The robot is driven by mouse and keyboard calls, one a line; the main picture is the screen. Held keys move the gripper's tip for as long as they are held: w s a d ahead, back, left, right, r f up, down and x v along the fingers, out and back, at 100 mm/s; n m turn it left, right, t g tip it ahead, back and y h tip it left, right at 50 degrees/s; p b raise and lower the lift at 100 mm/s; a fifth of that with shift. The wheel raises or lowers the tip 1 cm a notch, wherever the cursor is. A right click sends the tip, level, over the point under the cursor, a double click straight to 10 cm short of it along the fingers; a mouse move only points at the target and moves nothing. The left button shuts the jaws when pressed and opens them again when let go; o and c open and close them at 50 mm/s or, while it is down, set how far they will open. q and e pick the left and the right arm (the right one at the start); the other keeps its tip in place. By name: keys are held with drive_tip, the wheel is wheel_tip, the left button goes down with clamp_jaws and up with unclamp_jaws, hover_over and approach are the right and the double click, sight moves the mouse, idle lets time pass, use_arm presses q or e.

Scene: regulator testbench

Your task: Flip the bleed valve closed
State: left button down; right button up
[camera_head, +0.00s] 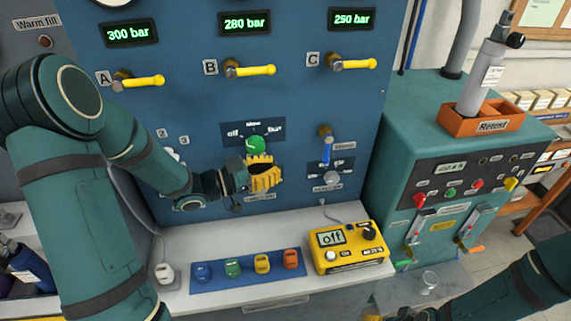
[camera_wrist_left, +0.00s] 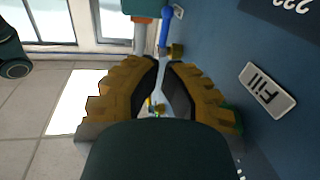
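A small valve with a blue lever (camera_head: 327,151) sits on the right of the blue panel, below lever C; its lever hangs straight down from a brass fitting. No bleed label is readable. A blue lever (camera_wrist_left: 165,28) also shows at the top of the left wrist view, beyond the fingertips. My left gripper (camera_head: 268,174) is just below the green knob, left of the blue lever and apart from it. In the left wrist view its yellow-brown fingers (camera_wrist_left: 161,68) have a narrow gap with nothing held. My right gripper (camera_head: 390,316) is cut off at the bottom edge.
The green knob (camera_head: 256,145) is close above my left gripper. Yellow levers A (camera_head: 140,82), B (camera_head: 250,70) and C (camera_head: 352,64) stick out above. A yellow meter (camera_head: 347,252) reading "off" stands on the ledge, beside a blue mat (camera_head: 222,282) with several coloured items.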

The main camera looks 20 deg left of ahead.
sight(327, 155)
use_arm(q)
drive_tip(key=x, duration=1.2)
drive_tip(key=shift+w+d+b, duration=0.1)
drive_tip(key=shift+w+b, duration=0.05)
drive_tip(key=shift+b, duration=0.2)
drive_tip(key=shift+f, duration=0.1)
